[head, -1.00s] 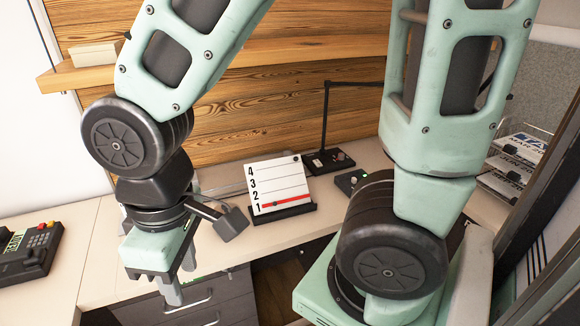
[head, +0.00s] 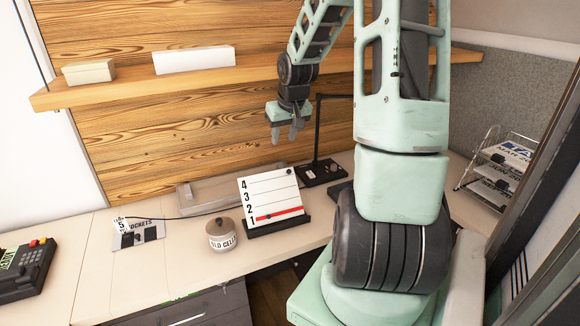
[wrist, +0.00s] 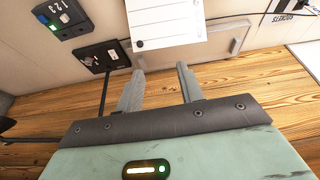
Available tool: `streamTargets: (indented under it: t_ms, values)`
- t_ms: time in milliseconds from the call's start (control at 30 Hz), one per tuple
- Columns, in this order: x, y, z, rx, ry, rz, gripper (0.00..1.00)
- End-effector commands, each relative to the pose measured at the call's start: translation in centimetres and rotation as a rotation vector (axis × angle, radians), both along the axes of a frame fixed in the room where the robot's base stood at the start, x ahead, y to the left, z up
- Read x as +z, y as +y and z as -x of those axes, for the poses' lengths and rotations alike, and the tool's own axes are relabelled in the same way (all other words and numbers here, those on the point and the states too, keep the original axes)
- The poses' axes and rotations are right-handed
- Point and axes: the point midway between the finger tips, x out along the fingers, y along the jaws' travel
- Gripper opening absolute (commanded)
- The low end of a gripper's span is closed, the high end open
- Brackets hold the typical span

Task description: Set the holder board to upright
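The holder board (head: 272,196) is a white panel with lines numbered 1 to 4, a red line near 1 and a dark knob at its top right corner. It leans back in a dark base (head: 277,227) on the desk. In the wrist view part of the board (wrist: 168,18) shows at the top, with its knob at the near corner. My gripper (head: 285,137) hangs above and behind the board in the head view, apart from it. Its two fingers stand apart with nothing between them in the wrist view (wrist: 160,74).
A lidded pot (head: 222,236) stands left of the board, with a socket panel (head: 138,238) further left. A grey flat case (head: 205,196) lies behind. A black lamp base (head: 322,172) is at the right rear. A wooden shelf (head: 215,80) crosses the wall.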

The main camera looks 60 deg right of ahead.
Motion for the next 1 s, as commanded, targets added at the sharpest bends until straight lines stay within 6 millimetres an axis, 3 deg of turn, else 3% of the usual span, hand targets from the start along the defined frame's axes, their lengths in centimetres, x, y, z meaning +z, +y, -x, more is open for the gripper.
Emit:
streamTargets:
  t_ms: [33, 133, 367, 1000]
  values:
    - [0.0, -1.7, 0.8, -0.033, -0.007, 0.004, 0.38]
    - [0.0, -3.6, 1.7, -0.069, -0.017, 0.012, 0.38]
    - [-1.5, -4.6, 1.6, -0.081, -0.019, 0.013, 0.38]
    - [-13.2, -7.2, -2.4, -0.079, -0.017, 0.013, 0.38]
